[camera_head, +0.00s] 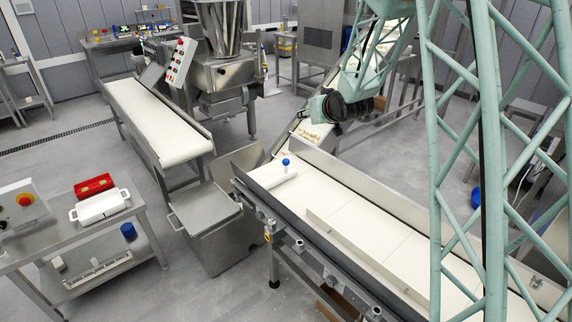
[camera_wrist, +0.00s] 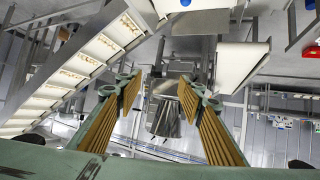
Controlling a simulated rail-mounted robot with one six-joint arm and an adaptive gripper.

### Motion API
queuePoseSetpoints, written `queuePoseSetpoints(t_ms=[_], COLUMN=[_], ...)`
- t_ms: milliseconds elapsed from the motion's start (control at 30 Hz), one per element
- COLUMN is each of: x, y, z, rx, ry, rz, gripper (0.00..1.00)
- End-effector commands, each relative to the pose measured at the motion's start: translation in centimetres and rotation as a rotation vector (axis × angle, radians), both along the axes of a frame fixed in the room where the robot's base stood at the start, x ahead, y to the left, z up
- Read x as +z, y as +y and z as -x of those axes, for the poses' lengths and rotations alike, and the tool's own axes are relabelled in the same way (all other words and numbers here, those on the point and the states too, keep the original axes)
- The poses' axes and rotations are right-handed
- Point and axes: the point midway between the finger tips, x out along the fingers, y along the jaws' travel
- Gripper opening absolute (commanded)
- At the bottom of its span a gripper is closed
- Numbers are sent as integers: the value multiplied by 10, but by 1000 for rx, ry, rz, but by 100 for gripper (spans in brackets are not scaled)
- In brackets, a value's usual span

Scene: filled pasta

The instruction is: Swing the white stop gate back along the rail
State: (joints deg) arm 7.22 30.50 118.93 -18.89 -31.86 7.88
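In the wrist view, a blue spot at the top edge (camera_wrist: 185,3) may be the same knob; the gate is not clear there. My gripper (camera_head: 312,108) is above and behind the gate, well apart from it. In the wrist view my gripper (camera_wrist: 160,90) has its ribbed tan fingers wide apart, with nothing between them.
A long white rail (camera_head: 365,252) runs along the right-hand conveyor belt (camera_head: 345,205). A steel bin (camera_head: 205,208) stands left of its end. Another white conveyor (camera_head: 160,120) lies farther left. A side table holds a red box (camera_head: 94,186) and a white tray (camera_head: 100,206).

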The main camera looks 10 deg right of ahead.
Motion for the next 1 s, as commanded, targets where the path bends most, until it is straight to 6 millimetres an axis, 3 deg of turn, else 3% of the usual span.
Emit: queuePoseSetpoints(t_ms=[500,1000], x=[-83,-166], y=[4,10], z=[-58,-90], rx=[56,109], ry=[-109,-214], rz=[-55,-127], gripper=[36,36])
